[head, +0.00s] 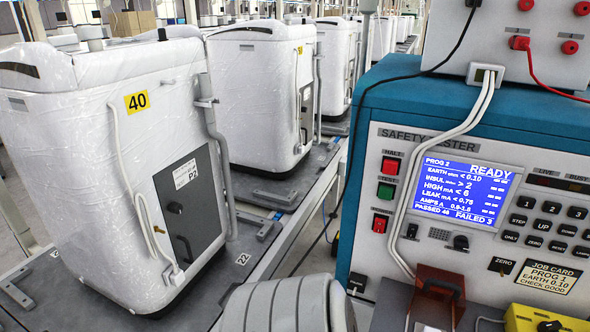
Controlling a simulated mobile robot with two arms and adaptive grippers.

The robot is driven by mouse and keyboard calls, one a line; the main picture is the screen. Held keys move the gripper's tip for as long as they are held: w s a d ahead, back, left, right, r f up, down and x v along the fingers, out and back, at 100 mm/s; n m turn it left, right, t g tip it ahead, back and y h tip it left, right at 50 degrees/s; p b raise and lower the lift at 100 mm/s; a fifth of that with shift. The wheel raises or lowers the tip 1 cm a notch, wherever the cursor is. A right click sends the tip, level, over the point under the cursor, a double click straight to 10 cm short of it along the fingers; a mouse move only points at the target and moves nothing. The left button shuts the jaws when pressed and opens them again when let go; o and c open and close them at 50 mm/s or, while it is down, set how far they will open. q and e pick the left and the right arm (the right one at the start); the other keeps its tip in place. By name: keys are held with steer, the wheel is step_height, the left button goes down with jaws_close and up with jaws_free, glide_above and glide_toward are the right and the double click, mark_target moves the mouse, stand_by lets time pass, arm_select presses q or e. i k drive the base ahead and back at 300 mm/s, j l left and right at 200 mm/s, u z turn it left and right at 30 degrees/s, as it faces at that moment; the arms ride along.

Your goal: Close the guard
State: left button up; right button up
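A brown-orange flap (440,283), which looks like the guard, stands raised at the lower right in the head view, in front of the safety tester (375,145). A dark bracket or handle sits on it. Its lower part is cut off by the picture's bottom edge, so its hinge and what it covers are mostly hidden. Neither gripper shows. A rounded pale grey ribbed part enters at the bottom middle, left of the flap; I cannot tell for sure what it is.
The tester's screen (463,190) reads READY. White cables hang down its front near the flap. A yellow box (545,318) stands right of the flap. A wrapped white appliance (85,170) numbered 40 stands on the conveyor line (225,265) at left, with more behind it.

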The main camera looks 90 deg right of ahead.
mark_target(444, 283)
steer(key=z, duration=3.85)
